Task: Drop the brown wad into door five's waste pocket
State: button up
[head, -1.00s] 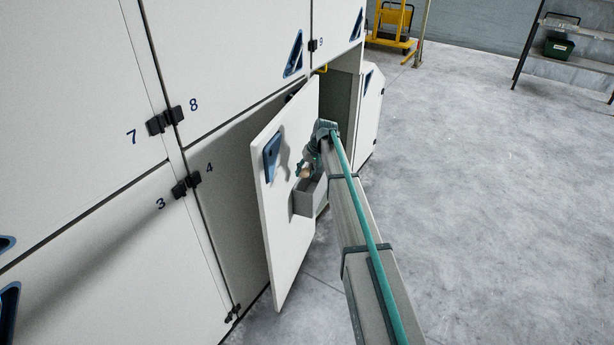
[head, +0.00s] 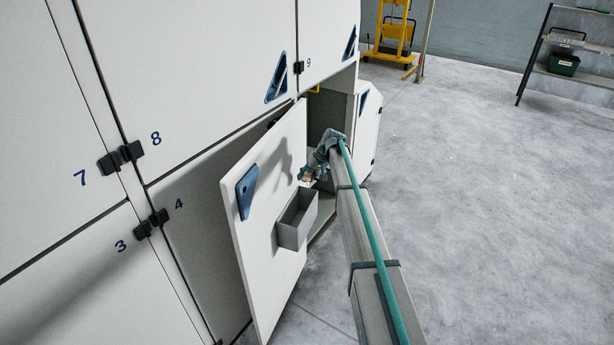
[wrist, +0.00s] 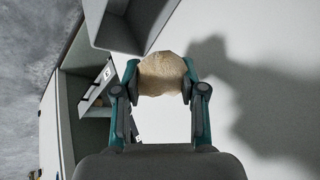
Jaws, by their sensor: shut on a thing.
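A pale tan wad (wrist: 161,74) is pinched between the two fingertips of my gripper (wrist: 160,80). In the head view the wad is small, at the fingertips of my gripper (head: 308,174). A grey open-topped waste pocket (head: 290,236) is fixed to the inner face of an open white door (head: 262,272). The gripper is above and beyond the pocket, close to the door face, not over its mouth as far as I can tell. In the wrist view the pocket (wrist: 112,34) is at the top, just beside the wad. The door's number is not readable in the head view.
A blue triangular plate (head: 246,192) sits on the open door. Closed white panels (head: 210,60) stand to the left and above. An open compartment (head: 330,108) lies behind my gripper. The grey floor (head: 480,200) to the right is clear. A shelf rack (head: 590,80) stands far off.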

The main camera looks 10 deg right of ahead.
jog(key=shift+f+b, duration=0.75)
jog(key=shift+f, duration=1.95)
jog(key=o, duration=0.8)
jog(key=v, duration=1.2)
